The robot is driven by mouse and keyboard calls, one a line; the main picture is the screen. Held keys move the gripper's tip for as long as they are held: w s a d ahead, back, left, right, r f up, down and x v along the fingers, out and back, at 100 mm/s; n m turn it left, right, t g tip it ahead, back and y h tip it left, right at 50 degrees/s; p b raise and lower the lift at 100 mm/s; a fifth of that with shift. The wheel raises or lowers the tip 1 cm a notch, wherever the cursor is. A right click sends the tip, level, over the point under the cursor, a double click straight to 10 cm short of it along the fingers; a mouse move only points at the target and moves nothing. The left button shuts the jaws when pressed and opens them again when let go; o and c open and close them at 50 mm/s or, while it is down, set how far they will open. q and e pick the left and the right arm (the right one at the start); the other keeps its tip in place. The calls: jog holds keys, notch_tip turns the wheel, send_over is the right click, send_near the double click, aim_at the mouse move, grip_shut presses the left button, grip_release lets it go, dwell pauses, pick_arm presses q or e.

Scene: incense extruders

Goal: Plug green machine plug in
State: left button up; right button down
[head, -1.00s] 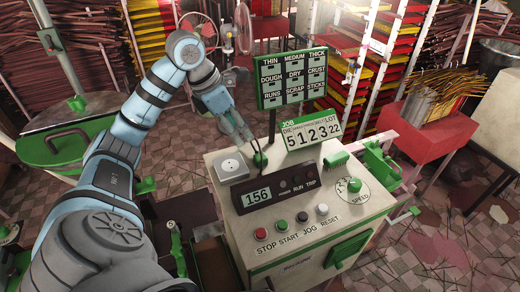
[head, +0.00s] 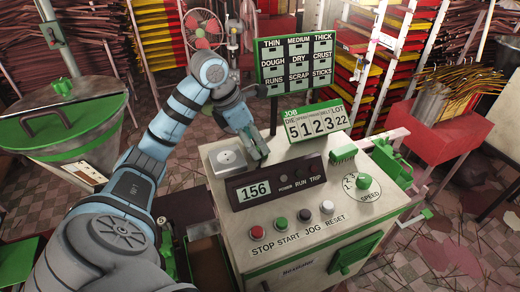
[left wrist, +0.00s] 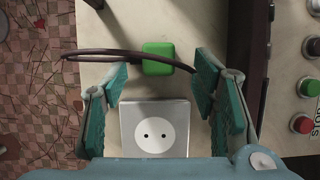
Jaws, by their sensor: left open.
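The green plug (left wrist: 158,58) lies on the pale machine top (left wrist: 200,25) in the left wrist view, with its dark cord (left wrist: 100,52) running out to the left. The white socket (left wrist: 155,128) with two holes is just below it in that view; it also shows in the head view (head: 230,161). My left gripper (left wrist: 160,75) is open, its teal fingers left and right of the plug and socket. I cannot tell whether they touch the plug. In the head view my left gripper (head: 260,156) points down right of the socket and hides the plug. My right gripper is out of view.
The machine has a display (head: 255,190), a row of buttons (head: 281,224), a speed knob (head: 363,181) and a number card (head: 316,124). A tall label board (head: 297,75) stands close behind my left gripper. A lidded drum (head: 70,120) is at the left.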

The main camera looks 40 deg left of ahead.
aim_at(259, 149)
pick_arm(q)
jog(key=b+x, duration=0.1)
jog(key=x, duration=0.2)
jog(key=shift+w+f, duration=0.2)
jog(key=shift+f, duration=0.05)
jog(key=shift+w, duration=0.15)
jog(key=shift+s+r, duration=0.15)
jog(key=shift+s, duration=0.1)
jog(key=shift+w, duration=0.1)
jog(key=c, duration=1.2)
jog(key=shift+o, duration=0.2)
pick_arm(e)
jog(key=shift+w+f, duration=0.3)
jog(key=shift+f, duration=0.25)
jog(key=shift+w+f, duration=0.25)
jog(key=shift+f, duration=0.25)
